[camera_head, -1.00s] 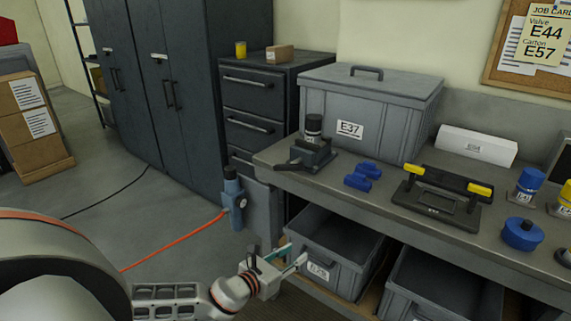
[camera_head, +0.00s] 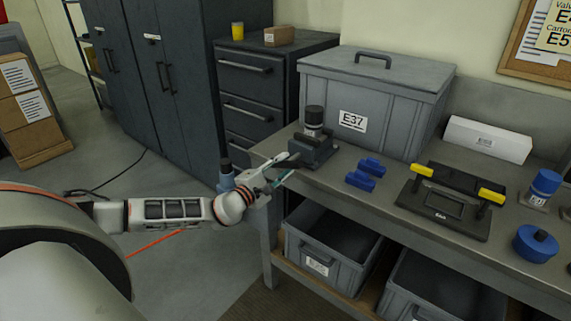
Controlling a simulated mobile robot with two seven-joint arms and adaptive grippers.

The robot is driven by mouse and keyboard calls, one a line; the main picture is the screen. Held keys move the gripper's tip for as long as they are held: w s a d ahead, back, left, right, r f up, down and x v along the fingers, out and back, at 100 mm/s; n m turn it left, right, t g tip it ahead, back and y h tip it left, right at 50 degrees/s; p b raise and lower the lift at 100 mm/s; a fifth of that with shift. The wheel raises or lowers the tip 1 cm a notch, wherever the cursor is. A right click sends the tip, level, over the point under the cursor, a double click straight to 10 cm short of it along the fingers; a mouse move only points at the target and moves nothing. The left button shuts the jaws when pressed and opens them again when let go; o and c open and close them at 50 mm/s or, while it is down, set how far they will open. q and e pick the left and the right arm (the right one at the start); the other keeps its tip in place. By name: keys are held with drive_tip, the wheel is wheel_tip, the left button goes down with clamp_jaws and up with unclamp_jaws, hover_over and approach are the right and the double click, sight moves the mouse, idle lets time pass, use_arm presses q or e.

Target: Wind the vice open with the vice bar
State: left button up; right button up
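The dark grey vice (camera_head: 318,153) sits on the near left corner of the workbench. Its vice bar (camera_head: 284,162) shows at the left front of the vice, partly covered by my gripper. My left gripper (camera_head: 287,170) is at the bench's left edge, just in front of the vice. Its two fingers are apart and point toward the bar. I cannot tell whether they touch the bar or whether it lies between them. The gap of the vice jaws is hard to make out. My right gripper is not in view.
A dark labelled jar (camera_head: 314,118) stands behind the vice, before the grey lidded box E37 (camera_head: 390,110). Blue blocks (camera_head: 366,176) and a black device with yellow grips (camera_head: 445,208) lie to the right. Open bins (camera_head: 335,262) stand below.

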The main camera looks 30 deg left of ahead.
use_arm(q)
drive_tip(key=shift+w, duration=0.6)
clamp_jaws()
drive_tip(key=shift+n, duration=0.3)
